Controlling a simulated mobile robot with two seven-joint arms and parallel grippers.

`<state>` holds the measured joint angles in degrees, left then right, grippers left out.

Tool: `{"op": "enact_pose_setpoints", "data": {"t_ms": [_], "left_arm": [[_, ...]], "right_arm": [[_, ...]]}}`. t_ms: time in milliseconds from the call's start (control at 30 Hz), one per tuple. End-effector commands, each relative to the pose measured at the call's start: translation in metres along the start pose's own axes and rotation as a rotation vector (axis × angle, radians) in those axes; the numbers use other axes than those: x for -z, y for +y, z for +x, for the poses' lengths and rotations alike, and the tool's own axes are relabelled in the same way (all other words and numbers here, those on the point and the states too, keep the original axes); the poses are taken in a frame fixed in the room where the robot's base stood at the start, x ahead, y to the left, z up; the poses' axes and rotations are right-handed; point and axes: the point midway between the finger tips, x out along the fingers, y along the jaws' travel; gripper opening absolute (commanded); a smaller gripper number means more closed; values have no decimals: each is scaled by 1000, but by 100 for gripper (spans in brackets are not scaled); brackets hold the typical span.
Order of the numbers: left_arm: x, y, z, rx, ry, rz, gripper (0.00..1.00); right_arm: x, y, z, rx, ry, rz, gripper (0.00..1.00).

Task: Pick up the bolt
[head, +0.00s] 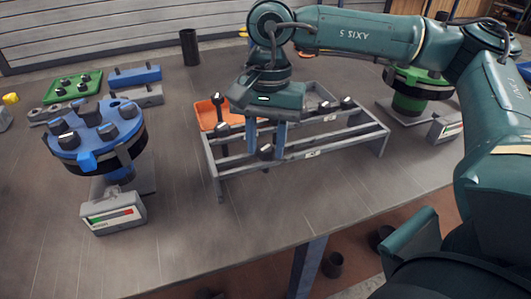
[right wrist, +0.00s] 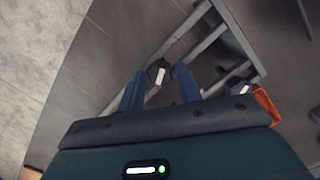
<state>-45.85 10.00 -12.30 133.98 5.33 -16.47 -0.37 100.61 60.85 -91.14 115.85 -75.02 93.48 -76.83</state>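A grey metal rack (head: 345,144) stands on the table and holds several dark-headed bolts. One bolt (head: 266,152) sits at the rack's front rails, below my right gripper (head: 266,148). The gripper points down with its two blue fingers apart. In the right wrist view, this bolt's hexagonal head (right wrist: 158,72) shows between and just beyond the open fingertips (right wrist: 160,80); I cannot tell whether they touch it. Another bolt (head: 220,104) stands at the rack's left end, and one (head: 347,102) is at the right. My left gripper is not in view.
An orange bin (head: 207,113) stands behind the rack. A blue flange (head: 70,146) with several bolts is at the left, with a gauge box (head: 113,214) in front. A green flange (head: 408,99) is at the right. The front middle of the table is clear.

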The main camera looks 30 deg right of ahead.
Motion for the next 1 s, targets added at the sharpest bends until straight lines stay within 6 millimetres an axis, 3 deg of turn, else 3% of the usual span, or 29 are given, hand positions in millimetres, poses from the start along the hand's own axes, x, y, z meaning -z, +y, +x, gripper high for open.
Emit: {"op": "enact_pose_setpoints", "data": {"t_ms": [400, 667, 767, 1000], "left_arm": [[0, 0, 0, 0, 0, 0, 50], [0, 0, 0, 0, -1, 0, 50], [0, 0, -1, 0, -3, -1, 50], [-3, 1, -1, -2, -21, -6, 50]], "right_arm": [[0, 0, 0, 0, 0, 0, 0], [0, 0, -3, 1, 1, 0, 0], [-1, -1, -14, 3, 2, -1, 0], [-8, -1, -61, 3, 2, -2, 0]]}}
